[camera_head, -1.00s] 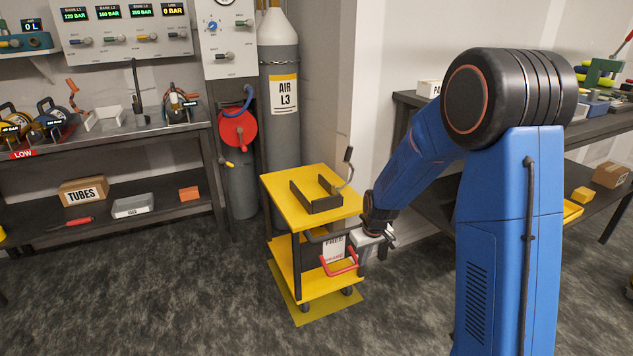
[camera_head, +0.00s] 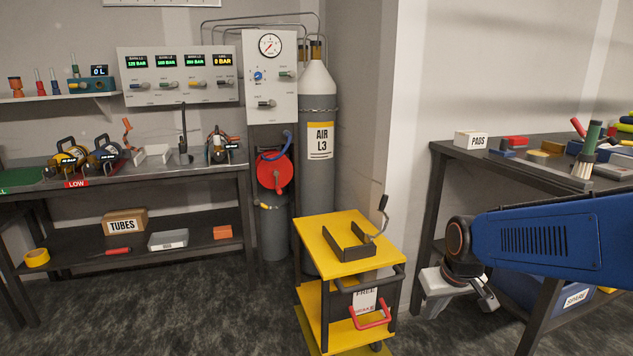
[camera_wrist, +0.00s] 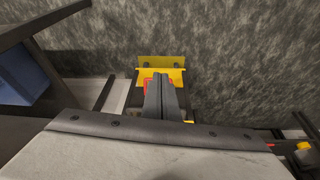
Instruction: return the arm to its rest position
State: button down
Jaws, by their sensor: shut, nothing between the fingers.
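My gripper (camera_head: 487,300) hangs from the end of my blue arm at the right of the head view, in front of the right bench. It is shut and empty. A gap lies between it and the yellow trolley (camera_head: 318,246) on its left. In the wrist view, the closed dark fingers (camera_wrist: 162,92) point out over the floor, with a yellow plate (camera_wrist: 160,63) and a bit of red beyond their tips. The red handle (camera_head: 371,318) on the trolley's lower front is clear of my gripper.
The right bench (camera_head: 420,208) stands close behind my gripper, with a blue SPARE bin (camera_head: 540,292) low beneath it. The AIR L3 cylinder (camera_head: 319,180) and control panel (camera_head: 180,76) stand at the back. Dark floor (camera_head: 200,310) is open left of the trolley.

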jog(key=s+d+r+m, duration=0.1)
jog(key=s+r, duration=0.1)
jog(key=s, duration=0.7)
jog(key=s+d+r+t, duration=0.1)
jog(key=s+r, duration=0.2)
jog(key=s, duration=0.7)
jog(key=shift+m+h, duration=0.3)
jog(key=shift+m, duration=0.1)
